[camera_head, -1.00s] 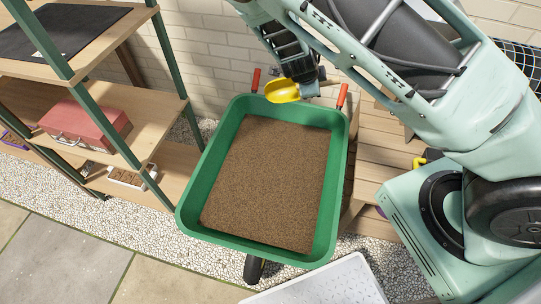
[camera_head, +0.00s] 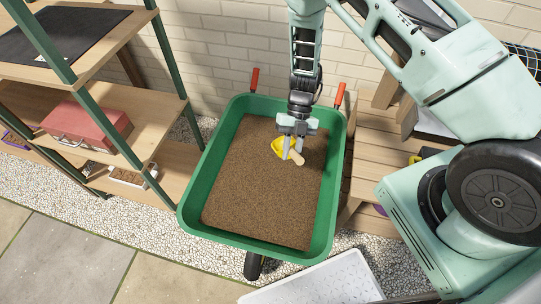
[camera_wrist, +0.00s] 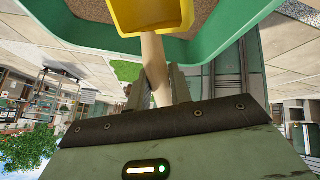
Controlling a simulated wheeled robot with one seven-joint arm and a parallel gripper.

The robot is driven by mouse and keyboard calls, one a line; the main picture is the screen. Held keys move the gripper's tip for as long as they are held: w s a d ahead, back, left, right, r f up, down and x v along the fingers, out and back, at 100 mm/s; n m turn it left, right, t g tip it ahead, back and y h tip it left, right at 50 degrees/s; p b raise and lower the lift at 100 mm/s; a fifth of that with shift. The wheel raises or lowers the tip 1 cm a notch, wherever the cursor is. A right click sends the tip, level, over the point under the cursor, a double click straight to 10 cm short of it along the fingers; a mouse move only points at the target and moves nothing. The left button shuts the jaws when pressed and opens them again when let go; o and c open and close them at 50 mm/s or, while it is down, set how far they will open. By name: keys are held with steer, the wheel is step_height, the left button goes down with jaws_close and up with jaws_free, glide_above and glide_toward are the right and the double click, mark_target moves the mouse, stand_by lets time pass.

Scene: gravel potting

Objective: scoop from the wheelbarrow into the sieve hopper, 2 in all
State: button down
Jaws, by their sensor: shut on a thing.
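The green wheelbarrow (camera_head: 190,208) stands in the middle of the head view, filled with brown granular material (camera_head: 250,190). My gripper (camera_head: 293,152) is over the far right part of the wheelbarrow, pointing down. It is shut on the pale wooden handle of a yellow scoop (camera_head: 278,147). In the wrist view the scoop (camera_wrist: 150,15) shows at the top, with its handle (camera_wrist: 154,70) between my fingers. I cannot tell whether the scoop touches the material or holds any. I cannot identify the sieve hopper in these frames.
A wooden shelf unit with green posts (camera_head: 182,85) stands at left, holding a red case (camera_head: 90,130). A wooden bench (camera_head: 375,170) is at right of the wheelbarrow. A white tray (camera_head: 325,285) lies in front. A brick wall (camera_head: 220,60) is behind.

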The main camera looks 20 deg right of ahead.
steer(key=a+m+t+y, duration=0.3)
steer(key=a+m+y, duration=0.1)
steer(key=a, duration=0.2)
steer(key=w+f+t+h+b, duration=0.1)
steer(key=w+f+t+b, duration=0.2)
steer(key=f+b, duration=1.4)
steer(key=b, duration=0.9)
steer(key=shift+d+t, duration=0.35)
steer(key=shift+t, duration=0.05)
steer(key=b, duration=0.3)
steer(key=r+n+t+b, duration=0.1)
steer(key=b, duration=0.2)
steer(key=shift+s+a+h, duration=0.1)
steer(key=shift+s+h, duration=0.1)
steer(key=shift+h, duration=0.2)
step_height(320, 180, up, 11)
steer(key=s+a+t+p, duration=0.1)
steer(key=s+p, duration=0.1)
steer(key=shift+s+f+n+t+h+p, duration=0.2)
steer(key=shift+n+t+h+p, duration=0.1)
steer(key=shift+t+h, duration=0.1)
stand_by(0.7)
